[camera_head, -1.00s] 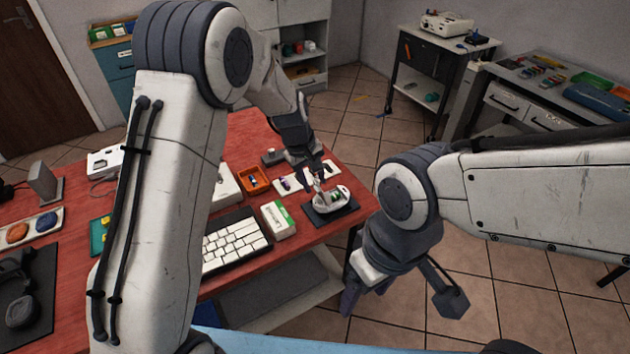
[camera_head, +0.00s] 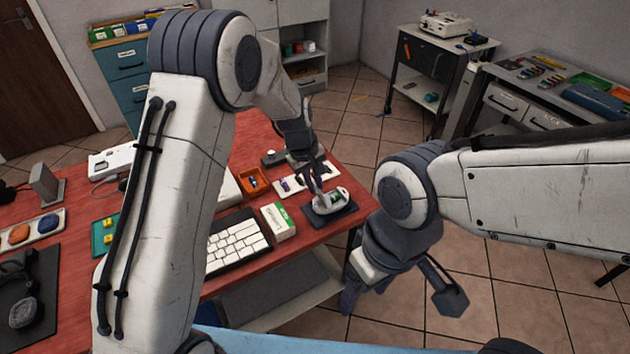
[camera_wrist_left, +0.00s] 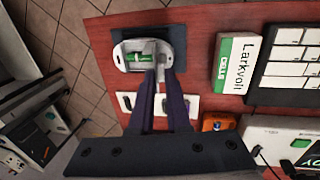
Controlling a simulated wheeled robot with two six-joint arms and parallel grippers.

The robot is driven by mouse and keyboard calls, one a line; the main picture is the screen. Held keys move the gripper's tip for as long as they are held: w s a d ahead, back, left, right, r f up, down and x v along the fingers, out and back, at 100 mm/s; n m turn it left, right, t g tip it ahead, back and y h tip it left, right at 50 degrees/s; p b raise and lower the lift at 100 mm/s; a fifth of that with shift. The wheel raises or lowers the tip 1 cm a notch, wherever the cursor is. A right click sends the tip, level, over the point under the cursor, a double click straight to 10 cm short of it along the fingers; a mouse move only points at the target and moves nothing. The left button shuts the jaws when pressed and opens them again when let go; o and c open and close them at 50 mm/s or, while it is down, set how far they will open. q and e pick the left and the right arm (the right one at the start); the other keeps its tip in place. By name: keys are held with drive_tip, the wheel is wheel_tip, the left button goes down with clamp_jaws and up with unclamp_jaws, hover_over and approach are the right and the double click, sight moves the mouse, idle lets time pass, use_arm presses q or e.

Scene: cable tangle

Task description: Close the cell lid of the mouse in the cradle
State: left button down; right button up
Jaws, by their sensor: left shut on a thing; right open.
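The white mouse (camera_head: 343,194) sits in a dark cradle (camera_head: 342,213) near the table's right edge. In the left wrist view the mouse (camera_wrist_left: 123,55) shows an open bay with a green cell (camera_wrist_left: 140,57) in it. My left gripper (camera_head: 319,190) is over the mouse; in the left wrist view its fingertips (camera_wrist_left: 160,76) are together at the bay's edge, shut on a small pale part that appears to be the cell lid (camera_wrist_left: 160,62). The fingers hide most of that part. My right gripper (camera_head: 352,297) is open, hanging beyond the table's front edge, away from the mouse.
A green-and-white Larkvolt cell box (camera_head: 279,221) and a keyboard (camera_head: 238,244) lie left of the cradle. A white tray (camera_head: 292,184) with small cells and an orange bin (camera_head: 253,182) are behind. Open floor (camera_head: 510,270) lies to the right.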

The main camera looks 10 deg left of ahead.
use_arm(q)
drive_tip(key=shift+w+d+r+g+y+p, duration=0.3)
drive_tip(key=shift+d+y+p, duration=0.15)
drive_tip(key=shift+p, duration=1.25)
drive_tip(key=shift+w+d+r+g+y+p, duration=0.15)
drive_tip(key=shift+w+d+g+y+p, duration=0.25)
drive_tip(key=shift+p, duration=1.3)
drive_tip(key=shift+d+f+y, duration=0.15)
drive_tip(key=shift+d+y, duration=0.05)
drive_tip(key=shift+y, duration=0.15)
drive_tip(key=shift+w+d+f+g+y, duration=0.15)
drive_tip(key=shift+w+d+g+y, duration=0.2)
drive_tip(key=shift+g+y, duration=0.15)
drive_tip(key=shift+w+d+f+g+y, duration=0.15)
drive_tip(key=shift+w+d+g+y, duration=0.1)
drive_tip(key=shift+d+g+y, duration=0.2)
drive_tip(key=shift+w+d+y+b, duration=0.15)
drive_tip(key=shift+y+b, duration=0.2)
drive_tip(key=shift+b, duration=0.15)
drive_tip(key=shift+d+g+y, duration=0.1)
drive_tip(key=shift+g+y, duration=0.2)
drive_tip(key=shift+g, duration=0.05)
